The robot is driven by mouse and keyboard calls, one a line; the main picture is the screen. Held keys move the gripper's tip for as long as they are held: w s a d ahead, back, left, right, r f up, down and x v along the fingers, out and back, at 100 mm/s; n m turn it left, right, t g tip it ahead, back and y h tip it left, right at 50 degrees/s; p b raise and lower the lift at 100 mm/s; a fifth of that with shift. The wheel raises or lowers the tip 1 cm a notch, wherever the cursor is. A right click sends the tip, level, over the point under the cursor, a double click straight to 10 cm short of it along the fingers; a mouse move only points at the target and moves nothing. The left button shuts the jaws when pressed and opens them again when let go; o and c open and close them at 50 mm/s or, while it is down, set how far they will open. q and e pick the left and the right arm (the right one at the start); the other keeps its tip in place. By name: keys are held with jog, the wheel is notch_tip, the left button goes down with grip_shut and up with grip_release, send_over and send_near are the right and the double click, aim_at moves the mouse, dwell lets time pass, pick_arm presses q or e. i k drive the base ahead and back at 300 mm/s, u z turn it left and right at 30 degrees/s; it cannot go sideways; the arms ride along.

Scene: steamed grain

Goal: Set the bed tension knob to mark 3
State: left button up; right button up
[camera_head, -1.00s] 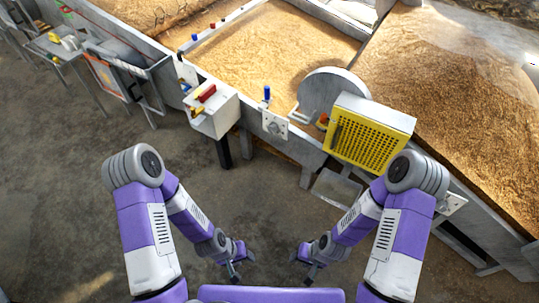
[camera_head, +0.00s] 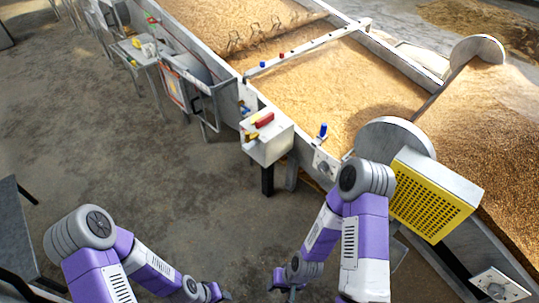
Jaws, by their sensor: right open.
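A small light plate with a round dial (camera_head: 325,165) is on the front wall of the grain bed, below a blue-topped lever. A second plate with a dial (camera_head: 497,285) is at the lower right on the same line of beds. I cannot tell which is the bed tension knob, and no marks are readable. My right gripper (camera_head: 289,290) is open and empty, low in the picture, in front of the beds and apart from both dials. My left gripper (camera_head: 221,294) is low and to its left, small and partly cut by the frame; its jaws are unclear.
A yellow perforated guard (camera_head: 432,197) and a grey wheel (camera_head: 396,140) stand out right of the first dial. A control box (camera_head: 266,137) with a red handle juts out on its left. Dark metal frames are at the lower left. The floor between is clear.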

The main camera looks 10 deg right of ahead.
aim_at(322, 167)
jog(key=u, duration=0.45)
jog(key=i, duration=0.9)
jog(key=z, duration=0.6)
jog(key=i, duration=0.7)
jog(key=z, duration=0.75)
